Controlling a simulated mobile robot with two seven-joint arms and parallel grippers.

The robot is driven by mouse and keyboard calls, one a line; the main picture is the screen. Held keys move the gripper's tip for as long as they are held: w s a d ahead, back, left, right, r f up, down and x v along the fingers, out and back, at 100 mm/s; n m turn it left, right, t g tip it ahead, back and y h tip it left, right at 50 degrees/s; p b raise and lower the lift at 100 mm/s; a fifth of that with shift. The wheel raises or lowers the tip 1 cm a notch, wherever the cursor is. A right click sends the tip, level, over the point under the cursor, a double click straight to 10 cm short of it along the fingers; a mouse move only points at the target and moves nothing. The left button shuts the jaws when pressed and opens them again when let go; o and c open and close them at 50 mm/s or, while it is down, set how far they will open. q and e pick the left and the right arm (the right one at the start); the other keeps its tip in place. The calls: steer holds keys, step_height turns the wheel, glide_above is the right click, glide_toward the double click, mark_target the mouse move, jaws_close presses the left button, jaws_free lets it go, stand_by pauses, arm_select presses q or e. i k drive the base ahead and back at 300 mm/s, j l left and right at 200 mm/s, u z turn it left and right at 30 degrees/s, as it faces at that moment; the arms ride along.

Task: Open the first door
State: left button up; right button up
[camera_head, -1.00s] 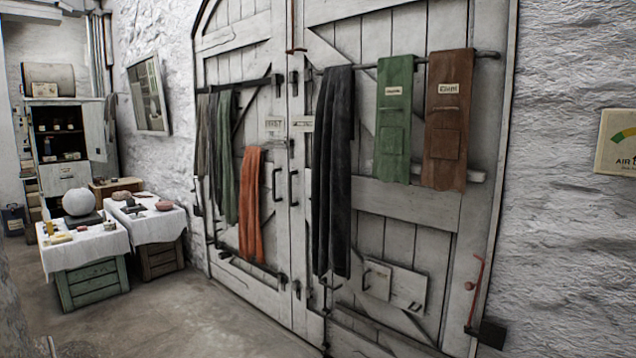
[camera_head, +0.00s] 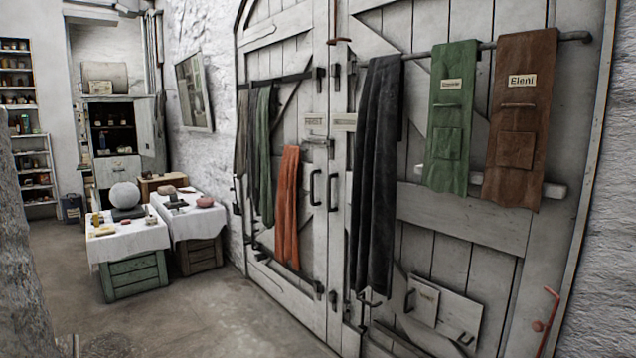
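A tall white plank double door (camera_head: 415,215) fills the right half of the head view and is shut. Dark, green and orange cloths hang on the left leaf; a black cloth (camera_head: 376,180), a green apron (camera_head: 449,118) and a brown apron (camera_head: 519,120) marked "Eleni" hang on the right leaf. Neither gripper is in view.
Two cloth-covered crates (camera_head: 128,240) stand left of the door, with a white sphere (camera_head: 124,195) and small items on them. An open cabinet (camera_head: 112,140) and shelves (camera_head: 34,170) stand behind. The concrete floor (camera_head: 210,315) before the door is clear.

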mark_target(284, 180)
steer(key=i+l, duration=0.15)
steer(key=i, duration=0.45)
steer(key=i+l, duration=0.1)
steer(key=i, duration=0.55)
steer(key=i+u, duration=0.4)
steer(key=i, duration=0.15)
steer(key=i+l+u, duration=0.15)
steer(key=i+u, duration=0.25)
steer(key=i+j+u, duration=0.1)
steer(key=i+u, duration=0.2)
steer(key=i, duration=0.3)
steer(key=i+u, duration=0.35)
steer(key=i, duration=0.2)
steer(key=i+z, duration=0.15)
steer(key=z, duration=0.8)
